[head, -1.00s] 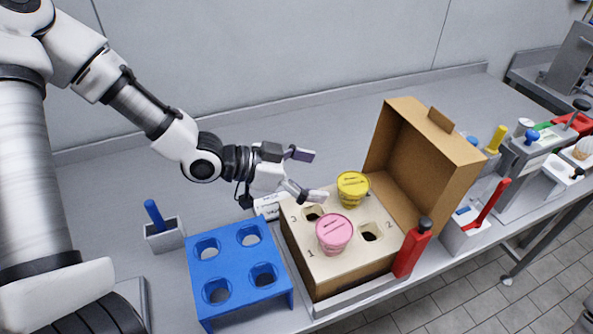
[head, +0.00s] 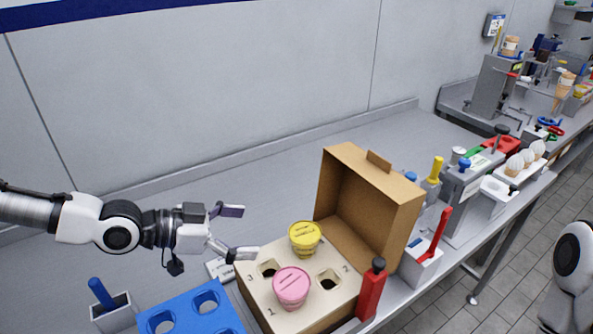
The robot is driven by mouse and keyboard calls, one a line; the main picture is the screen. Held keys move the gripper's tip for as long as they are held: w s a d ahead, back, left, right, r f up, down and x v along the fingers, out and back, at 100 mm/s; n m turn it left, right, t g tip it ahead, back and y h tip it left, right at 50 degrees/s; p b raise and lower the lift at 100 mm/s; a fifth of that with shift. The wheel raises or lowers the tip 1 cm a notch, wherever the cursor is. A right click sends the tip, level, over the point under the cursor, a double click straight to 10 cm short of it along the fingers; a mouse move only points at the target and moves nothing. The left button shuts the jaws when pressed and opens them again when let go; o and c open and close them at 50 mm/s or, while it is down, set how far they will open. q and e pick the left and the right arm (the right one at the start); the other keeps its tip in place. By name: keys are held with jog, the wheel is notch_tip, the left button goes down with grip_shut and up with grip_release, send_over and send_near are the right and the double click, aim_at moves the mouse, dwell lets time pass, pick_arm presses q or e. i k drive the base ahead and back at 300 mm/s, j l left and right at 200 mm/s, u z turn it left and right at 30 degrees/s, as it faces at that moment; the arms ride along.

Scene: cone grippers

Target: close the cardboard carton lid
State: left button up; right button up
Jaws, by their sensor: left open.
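The cardboard carton (head: 322,316) stands on the counter with its brown lid (head: 366,205) raised at its right side, a small tab on the top edge. A pale insert inside has numbered holes. A yellow-lidded cup (head: 305,238) and a pink-lidded cup (head: 291,287) sit in two holes; two other holes are empty. My left gripper (head: 243,232) is open and empty, just left of the carton and behind its back-left corner, with the lid beyond the yellow cup. My right gripper is out of view.
A blue rack (head: 187,317) with empty holes stands left of the carton. A red bottle (head: 371,290) stands at the carton's front right corner. A grey holder with a blue handle (head: 108,308) is at far left. The counter behind the carton (head: 270,170) is clear.

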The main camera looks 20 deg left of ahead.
aim_at(366, 209)
jog(key=k+l, duration=0.7)
jog(key=k, duration=0.2)
